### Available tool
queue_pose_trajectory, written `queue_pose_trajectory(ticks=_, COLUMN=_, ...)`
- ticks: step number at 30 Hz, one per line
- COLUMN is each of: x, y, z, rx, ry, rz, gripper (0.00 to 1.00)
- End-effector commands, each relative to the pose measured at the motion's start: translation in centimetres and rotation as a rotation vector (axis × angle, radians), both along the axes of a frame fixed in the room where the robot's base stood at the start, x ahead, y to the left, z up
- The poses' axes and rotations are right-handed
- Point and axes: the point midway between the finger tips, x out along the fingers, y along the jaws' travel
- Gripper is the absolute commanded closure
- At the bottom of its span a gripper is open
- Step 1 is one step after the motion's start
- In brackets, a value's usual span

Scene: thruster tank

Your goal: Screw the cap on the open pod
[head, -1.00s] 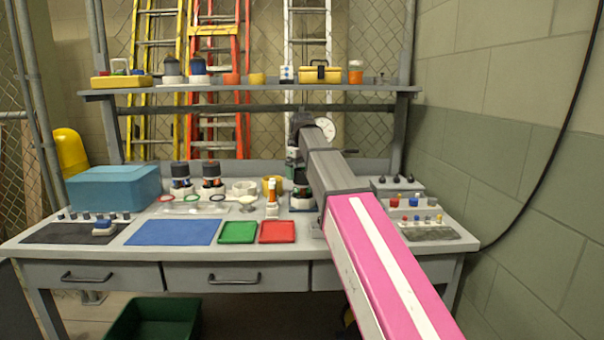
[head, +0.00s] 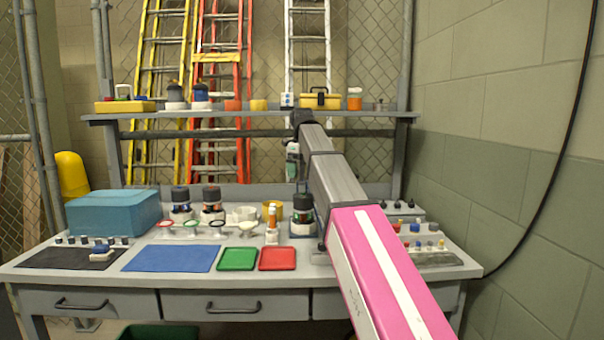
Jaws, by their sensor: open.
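Two pods with dark tops, the left pod (head: 181,205) and the one beside it (head: 212,206), stand at the back left of the bench in white holders. A third dark-topped pod (head: 302,213) stands right of the yellow cup. I cannot tell which pod is open. Small round lid-like pieces stand in front of the left pods, a red-rimmed one (head: 165,226) and a green-rimmed one (head: 190,224) among them; I cannot tell which is the cap. My gripper (head: 292,176) hangs open above and slightly left of the third pod, apparently empty; its fingertips are small and unclear.
A white cup-like holder (head: 245,214), a yellow cup (head: 272,211) and an orange-and-white bottle (head: 272,228) stand mid-bench. A blue bin (head: 114,212) is at left. The blue mat (head: 171,258), green tray (head: 239,258) and red tray (head: 277,258) are bare. My arm hides part of the right side.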

Motion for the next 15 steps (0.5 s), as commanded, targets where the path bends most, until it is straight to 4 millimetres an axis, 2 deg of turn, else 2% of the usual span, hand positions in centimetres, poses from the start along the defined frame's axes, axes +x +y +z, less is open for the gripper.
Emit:
queue_pose_trajectory(ticks=3, x=0.0, y=0.0, z=-0.2, rx=0.000, ry=-0.001, rz=0.176, gripper=0.00)
queue_pose_trajectory(ticks=7, x=0.0, y=0.0, z=-0.3, rx=0.000, ry=-0.001, rz=0.323, gripper=0.00)
queue_pose_trajectory(ticks=11, x=0.0, y=0.0, z=-0.5, rx=0.000, ry=-0.001, rz=0.388, gripper=0.00)
queue_pose_trajectory(ticks=15, x=-0.1, y=0.0, z=-1.5, rx=0.000, ry=-0.001, rz=0.395, gripper=0.00)
